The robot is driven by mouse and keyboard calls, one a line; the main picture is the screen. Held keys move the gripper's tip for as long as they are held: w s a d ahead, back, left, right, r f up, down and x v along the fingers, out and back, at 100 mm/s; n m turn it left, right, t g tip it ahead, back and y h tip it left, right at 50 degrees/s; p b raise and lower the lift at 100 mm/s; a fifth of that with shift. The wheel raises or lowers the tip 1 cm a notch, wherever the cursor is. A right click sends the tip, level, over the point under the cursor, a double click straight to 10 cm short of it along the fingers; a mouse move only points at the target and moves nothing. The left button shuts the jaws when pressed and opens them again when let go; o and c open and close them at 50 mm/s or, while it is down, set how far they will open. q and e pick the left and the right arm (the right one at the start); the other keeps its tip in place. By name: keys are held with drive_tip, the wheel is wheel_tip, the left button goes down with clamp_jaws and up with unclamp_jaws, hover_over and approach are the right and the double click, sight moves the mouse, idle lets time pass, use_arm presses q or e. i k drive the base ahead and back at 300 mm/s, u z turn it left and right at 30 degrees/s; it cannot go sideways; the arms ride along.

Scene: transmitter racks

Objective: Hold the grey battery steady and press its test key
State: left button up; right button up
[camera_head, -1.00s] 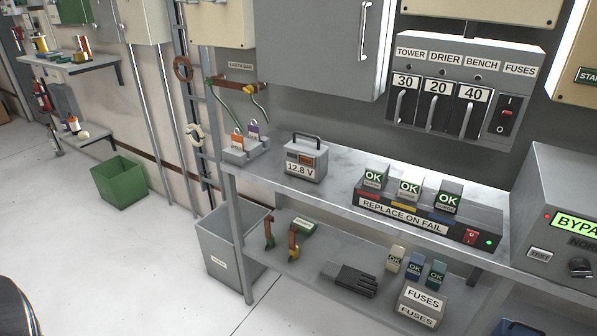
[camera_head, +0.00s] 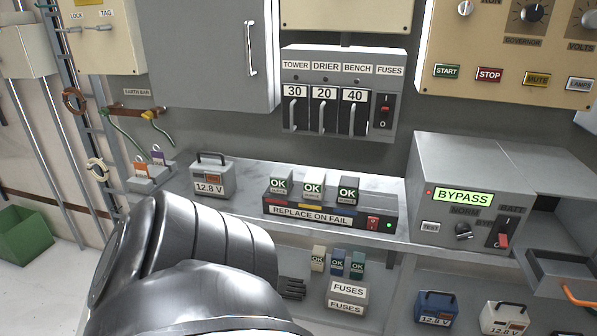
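The grey battery (camera_head: 212,179) stands upright on the grey bench at the left, with a dark carrying handle on top. Its front label reads 12.8 V, and small dark and orange-brown patches sit above the label. I cannot tell which of these is its test key. A large glossy black link of one of my arms fills the lower left foreground, below and in front of the battery and apart from it in the picture. Neither of my grippers is in view.
Right of the battery is a REPLACE ON FAIL tester (camera_head: 330,213) with several OK blocks. A grey BYPASS unit (camera_head: 463,205) stands further right. Below are a FUSES box (camera_head: 347,298), a blue battery (camera_head: 436,307) and a white battery (camera_head: 503,318). A tag holder (camera_head: 150,178) is left of the battery.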

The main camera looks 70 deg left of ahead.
sight(211, 178)
drive_tip(key=z, duration=0.4)
drive_tip(key=k, duration=1.55)
drive_tip(key=u, duration=1.3)
